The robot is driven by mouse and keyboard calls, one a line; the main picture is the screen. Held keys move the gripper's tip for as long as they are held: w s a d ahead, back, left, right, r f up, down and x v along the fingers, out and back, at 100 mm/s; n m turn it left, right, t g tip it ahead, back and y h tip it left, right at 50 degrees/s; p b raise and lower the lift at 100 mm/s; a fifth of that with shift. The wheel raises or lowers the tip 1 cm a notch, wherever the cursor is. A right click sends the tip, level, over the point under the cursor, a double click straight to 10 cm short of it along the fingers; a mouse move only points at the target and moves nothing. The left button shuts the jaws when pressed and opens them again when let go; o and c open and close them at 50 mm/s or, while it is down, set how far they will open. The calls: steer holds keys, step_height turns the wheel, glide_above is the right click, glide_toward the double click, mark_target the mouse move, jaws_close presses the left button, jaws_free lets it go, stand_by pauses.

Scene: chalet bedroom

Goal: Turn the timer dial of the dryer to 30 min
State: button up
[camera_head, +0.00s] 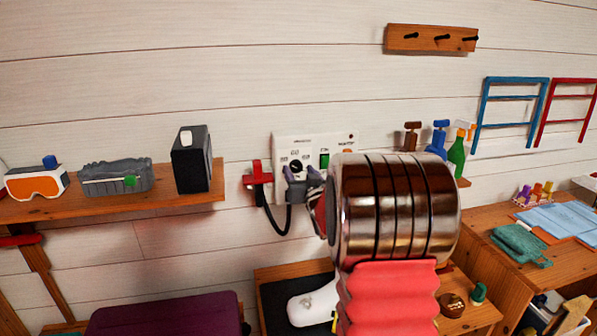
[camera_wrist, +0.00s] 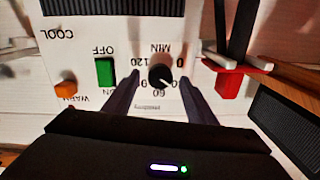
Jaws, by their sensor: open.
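The dryer's white control panel (camera_head: 309,143) is on the plank wall in the head view and fills the upper middle of the wrist view (camera_wrist: 80,65), upside down. Its black timer dial (camera_wrist: 160,75) has "MIN", "120" and "60" printed around it; the 30 mark is partly covered. The dial's exact pointing direction is hard to read. The dial also shows in the head view (camera_head: 295,166). My gripper (camera_wrist: 159,88) is open, one finger on each side of the dial, with visible gaps. Whether the fingertips reach its depth cannot be told.
Beside the dial are a green OFF/ON switch (camera_wrist: 105,72) and an orange WARM/COOL switch (camera_wrist: 66,88). A red holder (camera_head: 258,180) with a black cord is left of the panel. A shelf (camera_head: 150,205) carries goggles and a black box (camera_head: 191,160). Bottles stand to the right.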

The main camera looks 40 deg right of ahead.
steer(key=shift+w+d, duration=0.25)
steer(key=shift+w, duration=0.45)
steer(key=c, duration=1)
steer(key=shift+c, duration=0.2)
steer(key=shift+n, duration=0.4)
steer(key=o, duration=1)
steer(key=shift+o, duration=0.2)
